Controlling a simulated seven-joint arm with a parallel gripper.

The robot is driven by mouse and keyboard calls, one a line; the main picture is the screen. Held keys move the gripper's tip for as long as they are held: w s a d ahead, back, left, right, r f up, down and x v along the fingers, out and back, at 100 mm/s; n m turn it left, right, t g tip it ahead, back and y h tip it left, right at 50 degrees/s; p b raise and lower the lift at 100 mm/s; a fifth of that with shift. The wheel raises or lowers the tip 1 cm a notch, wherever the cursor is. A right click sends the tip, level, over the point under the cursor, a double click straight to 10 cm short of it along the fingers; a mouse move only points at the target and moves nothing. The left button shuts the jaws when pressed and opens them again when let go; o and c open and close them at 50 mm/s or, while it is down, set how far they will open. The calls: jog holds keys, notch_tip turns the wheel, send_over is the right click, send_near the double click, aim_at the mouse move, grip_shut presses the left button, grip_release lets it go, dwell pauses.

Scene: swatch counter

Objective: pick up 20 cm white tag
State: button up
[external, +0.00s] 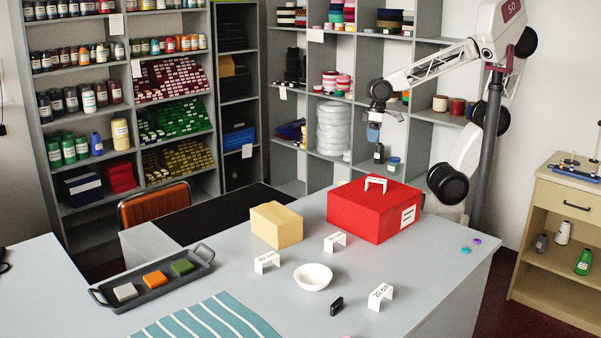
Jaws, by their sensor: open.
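The 20 cm white tag (380,296) is a small folded white piece standing on the grey counter at the front right, its printed face towards the camera. My gripper (373,138) is open and empty. It hangs high behind the red box, far behind and above the tag, and is small in the picture. Similar white tags stand on the counter: one marked 40 cm (266,262) and another (335,242) with small print. A further white tag (376,184) stands on top of the red box.
The red box (374,213) and a yellow block (276,225) stand towards the back. A white bowl (313,277) and a small black object (337,306) are left of the 20 cm tag. A dark tray (152,279) with coloured blocks and striped cloth (207,321) lie left. Counter right of the tag is clear.

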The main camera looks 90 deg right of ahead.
jog(key=w+a+m+g+y, duration=0.1)
jog(key=w+a, duration=0.4)
jog(key=a, duration=0.6)
jog(key=w+a+f+m+g+y, duration=0.1)
jog(key=w+a+g+y, duration=0.1)
jog(key=w+a, duration=0.4)
jog(key=w+a+m+g+y, duration=0.1)
jog(key=w+a, duration=0.4)
jog(key=a, duration=1.1)
jog(key=shift+w+a+f+g+y, duration=0.2)
jog(key=shift+a+g+y, duration=0.1)
jog(key=shift+g, duration=0.5)
jog(key=a+f+m+g+y, duration=0.1)
jog(key=a+f+g, duration=0.15)
jog(key=a, duration=0.75)
jog(key=a+f+m+g+y, duration=0.1)
jog(key=a+f, duration=0.2)
jog(key=a, duration=0.8)
jog(key=m+g, duration=0.2)
jog(key=g, duration=0.1)
send_near(378, 289)
jog(key=shift+s+a+f+y, duration=0.15)
jog(key=shift+s+a+f, duration=0.2)
jog(key=shift+s, duration=0.25)
jog(key=shift+s+a+f+y, duration=0.15)
jog(key=shift+s+a+f, duration=0.15)
jog(key=shift+s, duration=0.25)
jog(key=shift+s+a+f, duration=0.1)
jog(key=shift+a, duration=0.15)
jog(key=shift+s, duration=0.1)
